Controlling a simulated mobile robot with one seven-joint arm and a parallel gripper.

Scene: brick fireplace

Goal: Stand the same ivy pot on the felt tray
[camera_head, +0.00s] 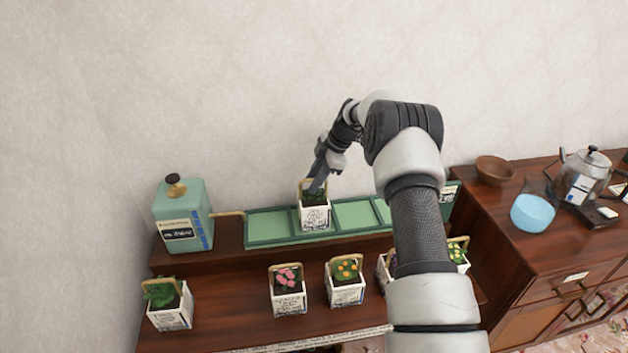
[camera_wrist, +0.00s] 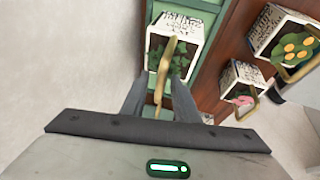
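The ivy pot (camera_head: 314,217), a white printed square pot with dark green leaves and a tan arched handle, is upright at the green felt tray (camera_head: 268,224). It appears to stand in the tray's second compartment from the left; its base contact is hard to see. My gripper (camera_head: 316,186) is above it, pointing down at its handle. In the wrist view, the ivy pot (camera_wrist: 189,32) lies ahead and its handle reaches between my two fingers (camera_wrist: 160,100). The fingers look apart, with a gap around the handle.
A teal canister (camera_head: 183,218) stands left of the tray. On the lower shelf are a leafy pot (camera_head: 170,308), a pink-flowered pot (camera_head: 288,294), an orange-flowered pot (camera_head: 345,285) and others partly behind my arm. A cabinet at right holds a bowl (camera_head: 495,170) and kettle (camera_head: 584,173).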

